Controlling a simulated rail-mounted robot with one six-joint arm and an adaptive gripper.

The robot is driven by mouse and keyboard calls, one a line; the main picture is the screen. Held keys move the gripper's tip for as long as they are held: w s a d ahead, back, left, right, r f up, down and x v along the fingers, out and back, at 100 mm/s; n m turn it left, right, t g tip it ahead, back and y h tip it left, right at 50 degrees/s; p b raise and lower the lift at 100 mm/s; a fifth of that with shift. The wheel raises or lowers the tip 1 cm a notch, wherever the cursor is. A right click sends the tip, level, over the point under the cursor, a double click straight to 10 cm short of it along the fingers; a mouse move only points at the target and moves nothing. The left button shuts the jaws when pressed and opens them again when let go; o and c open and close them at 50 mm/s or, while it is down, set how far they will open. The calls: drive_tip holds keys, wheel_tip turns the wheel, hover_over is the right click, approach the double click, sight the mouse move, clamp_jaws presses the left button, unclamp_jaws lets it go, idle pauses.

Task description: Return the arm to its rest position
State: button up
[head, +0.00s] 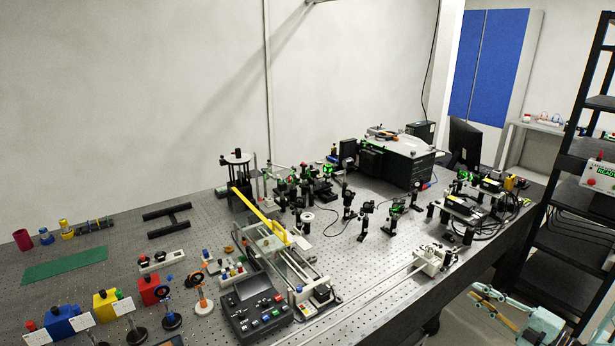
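Pale mint-coloured mechanical parts (541,326), which look like pieces of my arm, show at the lower right corner, over the floor beside the bench. They are cut off by the frame edge, so the pose of the whole arm cannot be told.
The perforated optical bench (350,283) carries several optics mounts, a dark spectrometer box (398,163), a yellow bar (258,214), a control panel (258,308) and a green mat (64,265). A black shelf rack (553,248) stands right of the bench, close to the mint parts.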

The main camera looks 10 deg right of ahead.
drive_tip(key=w+a+r+n+g+y+b, duration=0.1)
drive_tip(key=a+r+n+g+y, duration=0.25)
drive_tip(key=a+r+n, duration=0.6)
drive_tip(key=w+a+r+n+g+y+b, duration=0.15)
drive_tip(key=a+r+n+g, duration=0.4)
drive_tip(key=a+r, duration=0.7)
drive_tip(key=s+a+r+n+g+h+b, duration=0.1)
drive_tip(key=s+a+r+n+g, duration=0.25)
drive_tip(key=a+n, duration=0.4)
drive_tip(key=s+a+r+n+g, duration=0.2)
drive_tip(key=s+a+n, duration=0.2)
drive_tip(key=a, duration=0.6)
drive_tip(key=s+a+r+n+g+h+b, duration=0.2)
drive_tip(key=s+a+r+n+h, duration=0.3)
drive_tip(key=s+a+n, duration=0.65)
drive_tip(key=s+r+n+t+h+b, duration=0.1)
drive_tip(key=s+n+t+h, duration=0.1)
drive_tip(key=s+n, duration=0.5)
drive_tip(key=s+d+r+n+t+h+b, duration=0.1)
drive_tip(key=s+r+n+t+h+b, duration=0.1)
drive_tip(key=s+n+h, duration=0.2)
drive_tip(key=s+n, duration=0.3)
drive_tip(key=s, duration=0.4)
drive_tip(key=shift+d+r+n, duration=0.3)
drive_tip(key=shift+n, duration=0.1)
